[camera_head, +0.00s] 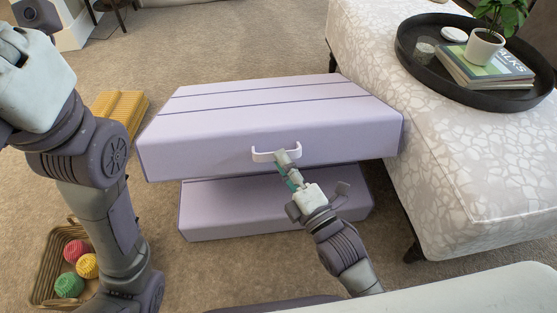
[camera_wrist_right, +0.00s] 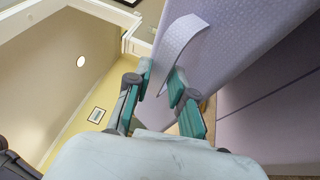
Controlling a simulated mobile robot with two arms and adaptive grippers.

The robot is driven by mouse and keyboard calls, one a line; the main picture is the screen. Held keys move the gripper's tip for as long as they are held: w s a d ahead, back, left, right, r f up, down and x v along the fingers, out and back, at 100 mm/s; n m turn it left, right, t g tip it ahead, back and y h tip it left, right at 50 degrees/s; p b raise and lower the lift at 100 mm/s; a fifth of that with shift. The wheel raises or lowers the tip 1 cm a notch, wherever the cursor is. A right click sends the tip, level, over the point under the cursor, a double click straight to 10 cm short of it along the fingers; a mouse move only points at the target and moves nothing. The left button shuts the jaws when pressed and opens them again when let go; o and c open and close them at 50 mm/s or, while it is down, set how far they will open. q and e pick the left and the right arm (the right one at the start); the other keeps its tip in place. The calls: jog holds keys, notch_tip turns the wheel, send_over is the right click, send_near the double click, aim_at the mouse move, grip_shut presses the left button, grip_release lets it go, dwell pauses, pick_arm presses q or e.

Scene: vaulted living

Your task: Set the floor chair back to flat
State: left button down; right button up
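The floor chair (camera_head: 222,147) is lavender. Its upper slab is raised above the lower section (camera_head: 230,211), with a dark gap between them. A white curved handle (camera_head: 262,155) is on the upper slab's front face; it also shows in the right wrist view (camera_wrist_right: 178,38). My right gripper (camera_head: 284,163) is at the right part of the handle. In the right wrist view its two teal fingers (camera_wrist_right: 162,73) stand apart, with the handle's near end between them; a firm grip does not show.
A patterned ottoman (camera_head: 450,140) stands close along the chair's right side, bearing a round black tray (camera_head: 408,55) with books and a plant. A yellow folded item (camera_head: 122,106) and a basket (camera_head: 43,268) of coloured balls are at left. Carpet behind the chair is open.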

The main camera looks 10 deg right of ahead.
jog(key=shift+x, duration=1.15)
grip_shut()
